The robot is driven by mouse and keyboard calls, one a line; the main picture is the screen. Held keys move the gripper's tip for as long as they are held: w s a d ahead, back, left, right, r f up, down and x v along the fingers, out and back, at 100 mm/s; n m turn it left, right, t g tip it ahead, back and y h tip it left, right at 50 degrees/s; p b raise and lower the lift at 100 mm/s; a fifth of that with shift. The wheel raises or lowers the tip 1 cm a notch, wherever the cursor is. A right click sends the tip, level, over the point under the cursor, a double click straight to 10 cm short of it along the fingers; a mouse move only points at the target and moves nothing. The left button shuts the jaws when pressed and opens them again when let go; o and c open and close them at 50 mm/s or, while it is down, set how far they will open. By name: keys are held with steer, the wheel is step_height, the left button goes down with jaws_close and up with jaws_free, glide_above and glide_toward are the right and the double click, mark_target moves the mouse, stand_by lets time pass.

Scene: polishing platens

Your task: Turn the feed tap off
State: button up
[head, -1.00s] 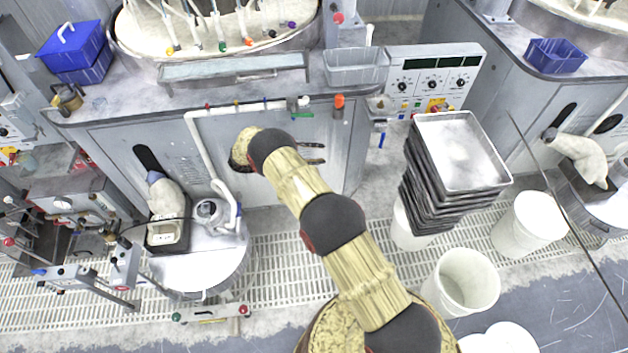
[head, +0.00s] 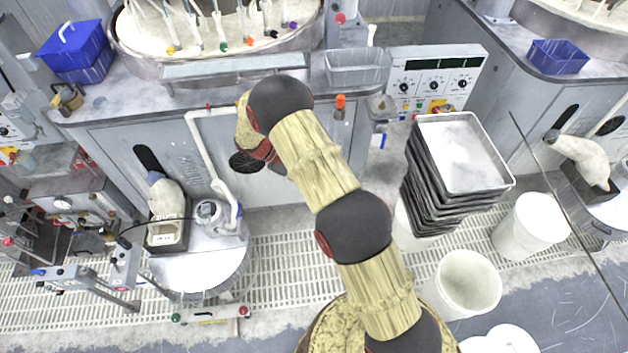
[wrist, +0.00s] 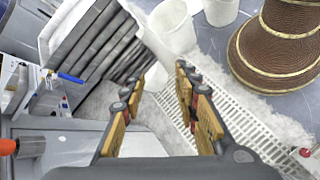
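I cannot tell for certain which fitting is the feed tap. A grey fitting with an orange knob (head: 340,101) stands at the grey cabinet's front upper edge, right of my arm. In the wrist view the orange knob (wrist: 8,146) is at the left edge, outside my fingers. A white pipe (head: 195,132) runs along the cabinet front; its right part, with small coloured fittings, is hidden behind my arm. My gripper (wrist: 159,78) is open, its two fingers wide apart with nothing between them.
A stack of grey trays (head: 462,155) stands right of my arm, with a white bucket (head: 468,283) in front. A control panel (head: 433,78) and a clear tray (head: 357,68) are above. A steel drum (head: 200,265) stands at left on the floor grating (head: 285,270).

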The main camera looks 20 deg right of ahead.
steer(key=shift+s+a+r+m+y, duration=0.1)
steer(key=shift+s+a+r+y, duration=0.3)
steer(key=shift+r, duration=0.3)
steer(key=shift+s+a+r+m+y, duration=0.1)
steer(key=shift+s+a+r+y, duration=0.2)
steer(key=shift+s+r, duration=0.35)
steer(key=shift+s+a+r+m+y, duration=0.1)
steer(key=shift+s+a+r+y, duration=0.25)
steer(key=shift+r, duration=0.45)
